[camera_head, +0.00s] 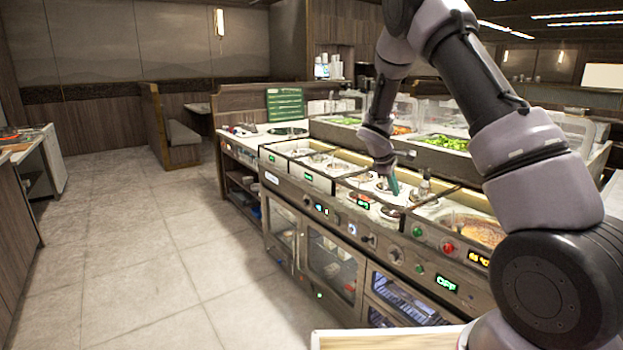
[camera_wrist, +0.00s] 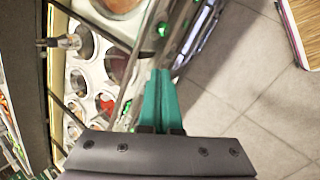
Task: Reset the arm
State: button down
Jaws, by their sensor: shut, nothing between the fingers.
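My gripper (camera_head: 394,187) is above the front part of the sauce well counter (camera_head: 345,205) in the head view, pointing down. Its green fingers are together and empty; they also show in the wrist view (camera_wrist: 160,90). My arm reaches from the right side of the head view over the counter. In the wrist view the fingers are over the counter's front edge, with round wells to the left and the tiled floor to the right. I cannot tell how high the fingertips are above the counter.
Behind the wells are trays of green vegetables (camera_head: 447,143) behind clear guards. A green board (camera_head: 285,104) stands at the counter's far left end. A metal tap-like fitting (camera_wrist: 62,42) juts over the wells. The tiled floor (camera_head: 140,240) to the left is clear.

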jog(key=s+d+r+m+t+y, duration=0.15)
jog(key=s+r+m, duration=0.25)
jog(key=s+r, duration=0.5)
jog(key=s+r+m+g+y, duration=0.15)
jog(key=s+r+m, duration=0.35)
jog(key=r, duration=0.7)
jog(key=s+a+r+m+t+y, duration=0.2)
jog(key=s+r+m, duration=0.1)
jog(key=s, duration=0.8)
jog(key=s+a+r+m+t+y, duration=0.1)
jog(key=s+r, duration=0.4)
jog(key=s, duration=0.7)
jog(key=shift+s+a+m+t+y, duration=0.15)
jog(key=shift+a+m+t+y, duration=0.3)
jog(key=shift+m, duration=0.55)
jog(key=shift+r, duration=0.1)
